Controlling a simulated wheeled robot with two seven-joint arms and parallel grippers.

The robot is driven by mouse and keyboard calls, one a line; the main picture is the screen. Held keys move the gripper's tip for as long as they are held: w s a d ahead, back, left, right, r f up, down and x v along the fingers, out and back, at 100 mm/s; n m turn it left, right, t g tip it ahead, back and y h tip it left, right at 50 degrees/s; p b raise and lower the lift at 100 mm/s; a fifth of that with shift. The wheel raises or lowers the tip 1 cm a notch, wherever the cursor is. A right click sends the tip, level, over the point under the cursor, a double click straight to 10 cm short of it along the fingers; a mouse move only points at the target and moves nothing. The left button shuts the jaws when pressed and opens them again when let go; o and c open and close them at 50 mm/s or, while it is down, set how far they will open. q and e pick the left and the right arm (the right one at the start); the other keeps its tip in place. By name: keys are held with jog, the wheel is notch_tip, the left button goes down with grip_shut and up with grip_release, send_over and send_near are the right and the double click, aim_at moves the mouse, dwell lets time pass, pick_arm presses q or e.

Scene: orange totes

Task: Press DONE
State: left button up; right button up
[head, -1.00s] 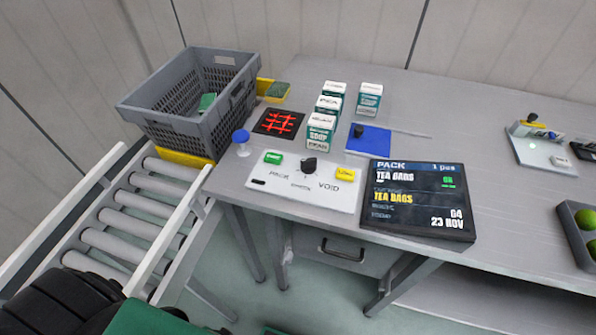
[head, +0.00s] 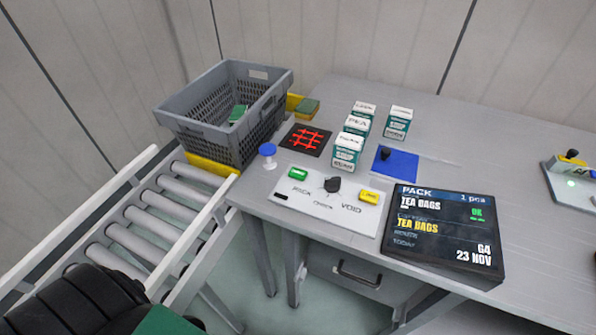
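A white control panel (head: 345,217) lies on the near left part of the grey table. It carries a green button (head: 298,173), a black knob (head: 332,185) and a yellow button (head: 369,196), with PACK and VOID printed below. I cannot read the button labels, and no DONE label is legible. A blue round-topped button or knob (head: 268,151) on a pale base stands left of the panel. A dark screen (head: 443,230) right of the panel reads PACK, 1 pcs, TEA BAGS, a green OK and 23 NOV. Neither gripper shows.
A grey crate (head: 190,117) with a green item inside stands at the left, near a roller conveyor (head: 150,213). Several white-and-green boxes (head: 346,152) stand behind the panel, near a blue mat (head: 404,164) and a black pad with red lines (head: 306,139).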

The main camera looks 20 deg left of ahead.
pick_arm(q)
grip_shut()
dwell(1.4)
